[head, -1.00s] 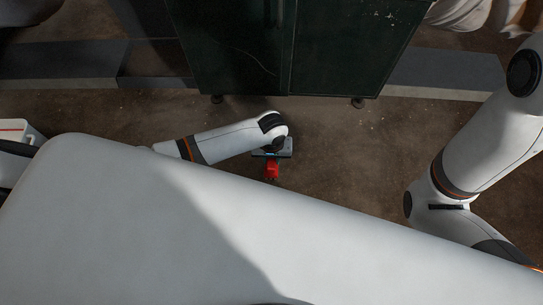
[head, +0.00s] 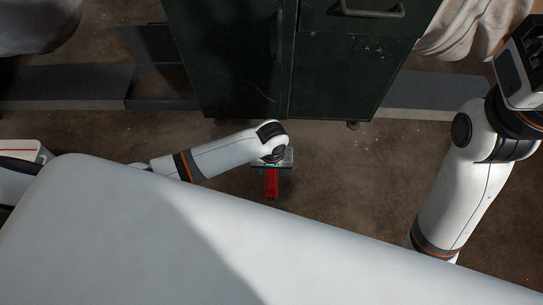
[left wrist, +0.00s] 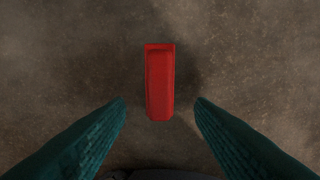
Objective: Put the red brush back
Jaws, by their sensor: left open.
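The red brush (head: 271,184) lies on the brown floor in front of the dark cabinet. In the left wrist view the brush (left wrist: 160,84) is a narrow red block, lengthwise up the picture; its bristles cannot be made out. My left gripper (left wrist: 160,103) is open, its two green fingers standing apart on either side of the brush's near end, touching nothing. In the head view my left gripper (head: 272,162) is above the far end of the brush, its fingers mostly hidden. My right gripper is not clearly seen; only its arm shows at the right.
A dark green cabinet (head: 240,70) with handles stands on feet behind the brush. Low grey slabs (head: 440,90) lie beside it. Pale bulk bags (head: 475,28) hang at the top right. Floor right of the brush is clear.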

